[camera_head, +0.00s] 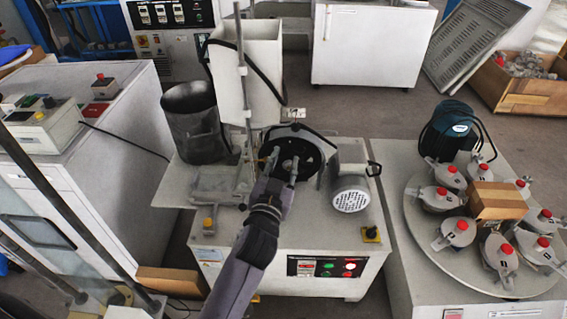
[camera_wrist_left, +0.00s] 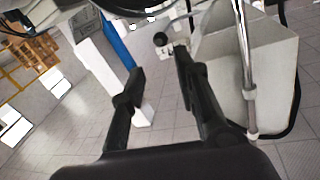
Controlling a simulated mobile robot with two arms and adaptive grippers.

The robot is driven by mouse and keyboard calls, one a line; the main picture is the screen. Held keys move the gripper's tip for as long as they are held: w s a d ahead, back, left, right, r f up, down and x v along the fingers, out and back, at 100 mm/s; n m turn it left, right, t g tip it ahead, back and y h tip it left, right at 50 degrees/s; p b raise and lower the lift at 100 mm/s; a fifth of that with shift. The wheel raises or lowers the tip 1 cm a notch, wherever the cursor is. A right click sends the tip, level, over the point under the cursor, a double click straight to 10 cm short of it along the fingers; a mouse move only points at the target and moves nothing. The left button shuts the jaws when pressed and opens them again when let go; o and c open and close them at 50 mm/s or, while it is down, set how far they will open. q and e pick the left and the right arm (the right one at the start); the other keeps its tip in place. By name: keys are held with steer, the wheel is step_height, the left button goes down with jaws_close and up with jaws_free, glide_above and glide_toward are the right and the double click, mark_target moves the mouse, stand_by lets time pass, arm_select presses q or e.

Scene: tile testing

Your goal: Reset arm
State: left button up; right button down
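My left arm comes up from the bottom centre in the head view. Its gripper (camera_head: 280,166) is in front of the black round wheel (camera_head: 312,150) of the central grey machine (camera_head: 325,232). In the left wrist view the two dark fingers of the left gripper (camera_wrist_left: 160,72) stand apart with nothing between them. A small white block with a black knob (camera_wrist_left: 162,40) shows beyond the right fingertip. I cannot tell whether the gripper touches the wheel. My right gripper is in neither view.
A metal post (camera_head: 243,80), a grey bucket (camera_head: 193,122) and a white hopper (camera_head: 246,75) stand close to the gripper on the machine. A round turntable (camera_head: 425,232) with several red-knobbed pots stands at right. Grey floor (camera_head: 370,112) lies open behind.

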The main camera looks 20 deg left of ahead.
arm_select(q)
steer(key=shift+f, duration=0.15)
stand_by(0.3)
